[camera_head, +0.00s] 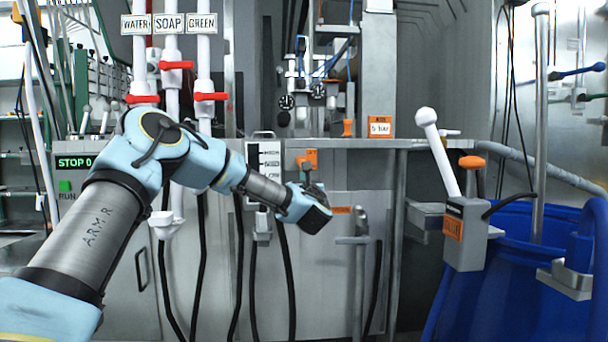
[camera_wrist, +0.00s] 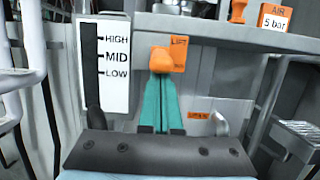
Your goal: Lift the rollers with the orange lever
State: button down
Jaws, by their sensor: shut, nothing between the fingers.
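An orange lever knob (camera_wrist: 161,60) stands beside an orange sign (camera_wrist: 179,52) reading LIFT on the grey machine front. My gripper, with teal fingers (camera_wrist: 160,82) in the wrist view, is shut and empty. Its fingertips point at the knob and overlap its lower edge in the picture; I cannot tell whether they touch. The lever's shaft is hidden behind the fingers. I cannot make out the rollers clearly.
A HIGH-MID-LOW scale (camera_wrist: 105,62) is left of the lever. Another orange knob (camera_head: 348,127) stands beside the AIR 5 bar sign (camera_head: 380,126). A grey box (camera_head: 465,233) with a white-tipped lever (camera_head: 438,150) sits by a blue barrel (camera_head: 500,290). Red-handled pipes (camera_head: 205,97) stand left.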

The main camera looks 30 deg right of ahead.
jog(key=r+g+y+p, duration=0.1)
jog(key=r+g+p, duration=0.1)
jog(key=r+p, duration=0.1)
jog(key=r+g+y+p, duration=0.1)
jog(key=r+g+p, duration=0.1)
jog(key=p, duration=0.2)
jog(key=shift+s+a+r+p, duration=0.1)
jog(key=shift+s+r+p, duration=0.1)
jog(key=shift+r+p, duration=0.2)
jog(key=shift+w+r+g+y+p, duration=0.15)
jog(key=shift+r+g+y+p, duration=0.25)
jog(key=shift+r+g+p, duration=0.65)
jog(key=shift+w+d+p, duration=0.2)
jog(key=shift+p, duration=0.55)
